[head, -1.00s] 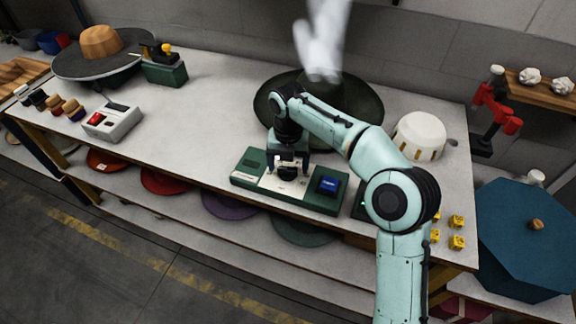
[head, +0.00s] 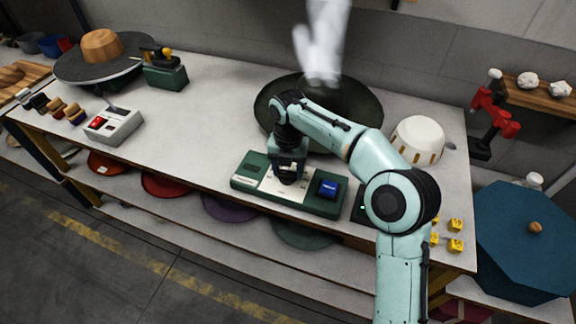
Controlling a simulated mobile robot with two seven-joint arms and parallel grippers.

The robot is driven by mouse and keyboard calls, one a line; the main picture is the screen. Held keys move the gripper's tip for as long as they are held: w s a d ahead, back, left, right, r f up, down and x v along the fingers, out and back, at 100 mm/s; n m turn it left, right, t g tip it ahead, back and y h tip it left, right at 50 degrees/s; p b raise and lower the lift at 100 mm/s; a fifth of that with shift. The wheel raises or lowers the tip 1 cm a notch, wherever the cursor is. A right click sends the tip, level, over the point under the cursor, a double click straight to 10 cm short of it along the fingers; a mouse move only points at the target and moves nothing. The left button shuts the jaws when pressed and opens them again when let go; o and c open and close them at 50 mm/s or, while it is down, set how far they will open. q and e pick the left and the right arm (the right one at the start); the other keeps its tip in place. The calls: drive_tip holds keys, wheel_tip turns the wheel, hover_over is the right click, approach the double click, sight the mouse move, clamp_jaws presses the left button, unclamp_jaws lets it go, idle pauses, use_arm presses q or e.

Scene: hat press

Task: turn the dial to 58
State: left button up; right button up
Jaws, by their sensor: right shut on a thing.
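The green control box (head: 318,204) sits at the front edge of the bench, with a pale face plate and a blue button (head: 328,188) on its right part. My right gripper (head: 287,178) points down over the middle of the box and is shut on the dial. The dial is mostly hidden by the gripper, and its number cannot be read. My left gripper is not in view.
A dark green round hat form (head: 360,105) stands behind the arm under a whitish steam shape (head: 322,45). A grey box with a red switch (head: 113,125) is at left. Bench space between is clear.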

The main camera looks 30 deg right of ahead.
drive_tip(key=m+p, duration=0.2)
drive_tip(key=shift+r+m, duration=0.25)
drive_tip(key=shift+m, duration=0.05)
drive_tip(key=m+p, duration=0.1)
drive_tip(key=m, duration=0.1)
drive_tip(key=shift+s+d+m, duration=0.1)
drive_tip(key=shift+m, duration=0.2)
drive_tip(key=m+p, duration=0.2)
drive_tip(key=m, duration=0.3)
drive_tip(key=shift+s+f, duration=0.1)
drive_tip(key=shift+s, duration=0.05)
drive_tip(key=m+p, duration=0.1)
drive_tip(key=m, duration=0.5)
drive_tip(key=shift+s+m, duration=0.15)
drive_tip(key=shift+m, duration=0.25)
use_arm(q)
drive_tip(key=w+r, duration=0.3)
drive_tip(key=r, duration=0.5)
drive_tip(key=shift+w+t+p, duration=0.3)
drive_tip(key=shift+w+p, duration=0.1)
drive_tip(key=shift+p, duration=0.05)
use_arm(e)
drive_tip(key=m, duration=0.6)
drive_tip(key=shift+s+a, duration=0.1)
drive_tip(key=shift+a, duration=0.1)
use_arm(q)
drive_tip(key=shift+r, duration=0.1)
